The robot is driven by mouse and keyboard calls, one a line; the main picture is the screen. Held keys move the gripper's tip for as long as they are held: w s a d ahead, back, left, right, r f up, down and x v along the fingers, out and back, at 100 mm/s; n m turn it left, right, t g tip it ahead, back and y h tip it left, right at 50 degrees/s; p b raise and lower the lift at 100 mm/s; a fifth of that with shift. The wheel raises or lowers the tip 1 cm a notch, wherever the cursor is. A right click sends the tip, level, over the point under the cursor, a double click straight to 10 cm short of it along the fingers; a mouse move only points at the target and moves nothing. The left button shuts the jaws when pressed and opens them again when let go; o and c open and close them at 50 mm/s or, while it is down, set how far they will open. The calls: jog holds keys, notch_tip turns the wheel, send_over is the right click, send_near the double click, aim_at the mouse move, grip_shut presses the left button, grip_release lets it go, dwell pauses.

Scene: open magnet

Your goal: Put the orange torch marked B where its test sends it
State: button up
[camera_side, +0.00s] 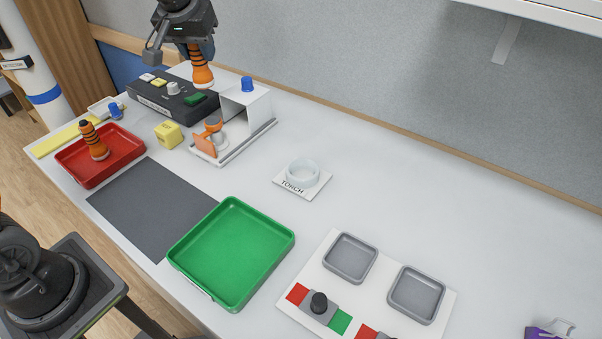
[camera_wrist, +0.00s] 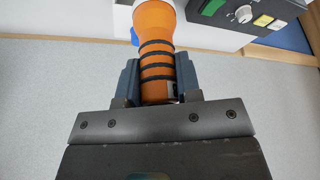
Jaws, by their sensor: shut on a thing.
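My gripper (camera_side: 199,50) is shut on an orange torch (camera_side: 202,76) with black bands, held head down above the dark box and the white fixture at the back left. The wrist view shows the same torch (camera_wrist: 156,30) between the two fingers (camera_wrist: 158,78); any letter on it is not readable. The green tray (camera_side: 232,252) is empty. A white plate marked TORCH (camera_side: 312,190) carries an empty pale ring (camera_side: 303,172).
The dark box (camera_side: 150,97) has a green button (camera_side: 196,98) and a knob. Beside it stands a white fixture (camera_side: 262,103) with a blue button (camera_side: 247,84) and an orange clip (camera_side: 206,144). A yellow cube (camera_side: 168,134) sits near the red tray.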

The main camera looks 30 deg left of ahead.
dwell(0.5)
jog(key=w+d+f, duration=0.2)
jog(key=d+f, duration=0.3)
jog(key=d, duration=0.6)
jog(key=w+d+f, duration=0.1)
jog(key=d+f, duration=0.3)
jog(key=d, duration=0.7)
jog(key=shift+d+f, duration=0.15)
jog(key=shift+f, duration=1.65)
jog(key=shift+d+f, duration=0.1)
jog(key=shift+f, duration=1.65)
jog(key=o, duration=1)
jog(key=v, duration=1.3)
jog(key=shift+s+r, duration=0.1)
jog(key=shift+r, duration=0.3)
